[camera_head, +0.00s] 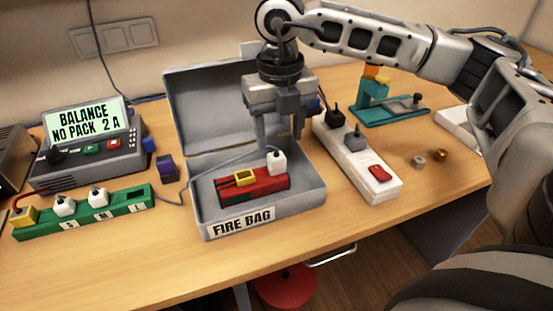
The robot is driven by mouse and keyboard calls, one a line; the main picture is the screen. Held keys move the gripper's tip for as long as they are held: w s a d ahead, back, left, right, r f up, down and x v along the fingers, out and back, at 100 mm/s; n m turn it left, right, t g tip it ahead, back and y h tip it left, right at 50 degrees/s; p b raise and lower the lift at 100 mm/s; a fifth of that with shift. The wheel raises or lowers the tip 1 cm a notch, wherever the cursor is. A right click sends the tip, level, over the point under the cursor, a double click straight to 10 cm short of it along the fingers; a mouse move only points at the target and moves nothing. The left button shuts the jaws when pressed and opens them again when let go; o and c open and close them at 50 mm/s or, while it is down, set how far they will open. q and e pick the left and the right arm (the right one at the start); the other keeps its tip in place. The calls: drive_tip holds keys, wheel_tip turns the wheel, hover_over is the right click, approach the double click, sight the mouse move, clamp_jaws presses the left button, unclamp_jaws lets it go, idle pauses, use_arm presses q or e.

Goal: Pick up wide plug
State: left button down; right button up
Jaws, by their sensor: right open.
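My right gripper (281,140) points down over the open grey fire bag box (252,221), with its fingers apart and nothing visible between them. A white plug (277,162) on a cable stands just below the fingertips, at the right end of a red battery pack (262,190) in the box. A yellow connector (245,177) sits on the same pack. I cannot tell for certain which plug is the wide one. My left gripper is not in view.
A green strip (123,208) with yellow and white plugs lies at left, before a charger (93,163) reading "BALANCE NO PACK 2 A". A white power strip (345,165) with dark and grey plugs lies right of the box. A teal stand (390,113) is behind it.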

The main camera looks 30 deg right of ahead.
sight(276, 155)
drive_tip(key=f, duration=0.2)
drive_tip(key=f+p, duration=0.1)
drive_tip(key=shift+w+a+f, duration=0.1)
drive_tip(key=shift+a+f, duration=0.15)
drive_tip(key=shift+f, duration=0.65)
drive_tip(key=c, duration=1)
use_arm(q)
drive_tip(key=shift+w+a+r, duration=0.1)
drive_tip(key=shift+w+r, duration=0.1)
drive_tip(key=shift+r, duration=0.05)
use_arm(e)
drive_tip(key=shift+c, duration=0.2)
drive_tip(key=shift+r, duration=0.5)
wheel_tip(276, 155, up, 2)
drive_tip(key=shift+r, duration=0.15)
use_arm(q)
drive_tip(key=b, duration=0.1)
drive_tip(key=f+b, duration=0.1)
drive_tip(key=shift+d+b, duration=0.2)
drive_tip(key=shift+b, duration=0.1)
use_arm(e)
drive_tip(key=s+a+r, duration=0.7)
drive_tip(key=s+r, duration=0.2)
drive_tip(key=s, duration=0.3)
drive_tip(key=shift+r, duration=0.4)
